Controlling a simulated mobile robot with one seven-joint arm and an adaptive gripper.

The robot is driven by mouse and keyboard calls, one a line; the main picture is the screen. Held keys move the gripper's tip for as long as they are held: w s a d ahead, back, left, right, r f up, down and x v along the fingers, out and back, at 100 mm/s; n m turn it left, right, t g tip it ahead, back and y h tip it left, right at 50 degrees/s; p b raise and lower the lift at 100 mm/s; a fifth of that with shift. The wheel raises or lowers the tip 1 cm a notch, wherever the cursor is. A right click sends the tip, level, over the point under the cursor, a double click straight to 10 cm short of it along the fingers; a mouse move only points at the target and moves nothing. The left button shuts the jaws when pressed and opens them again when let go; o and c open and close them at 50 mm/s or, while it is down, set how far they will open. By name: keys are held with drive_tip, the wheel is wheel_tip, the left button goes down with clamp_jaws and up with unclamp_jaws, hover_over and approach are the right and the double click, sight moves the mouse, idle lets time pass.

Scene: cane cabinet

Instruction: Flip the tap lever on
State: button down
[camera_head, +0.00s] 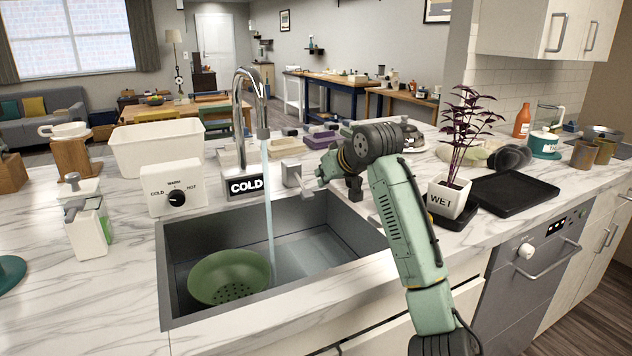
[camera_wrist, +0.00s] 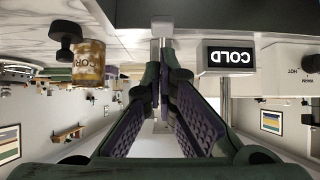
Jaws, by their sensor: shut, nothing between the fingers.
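The chrome tap (camera_head: 241,115) rises behind the sink, and a stream of water (camera_head: 268,200) runs from its spout into the basin. The silver tap lever (camera_head: 295,176) stands on the counter right of the COLD sign (camera_head: 247,186); it also shows upside down in the wrist view (camera_wrist: 162,28), just beyond my fingertips. My gripper (camera_head: 318,178) is beside the lever on its right, mostly hidden by my arm. In the wrist view my gripper (camera_wrist: 163,68) has its fingers together with nothing between them. I cannot tell whether they touch the lever.
A green colander (camera_head: 229,277) sits in the sink (camera_head: 163,290). A white box with a dial (camera_head: 175,192) stands left of the sign. A potted plant (camera_head: 447,196) marked WET and a black tray (camera_head: 513,192) are to the right. A soap bottle (camera_head: 87,230) is at left.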

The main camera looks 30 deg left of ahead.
drive_tip(key=shift+f+b+v, duration=0.15)
drive_tip(key=shift+b+v, duration=0.1)
drive_tip(key=shift+v, duration=0.85)
drive_tip(key=shift+f+b+v, duration=0.15)
drive_tip(key=shift+b+v, duration=0.05)
drive_tip(key=shift+v, duration=0.9)
drive_tip(key=shift+s+d, duration=0.15)
drive_tip(key=shift+f, duration=0.1)
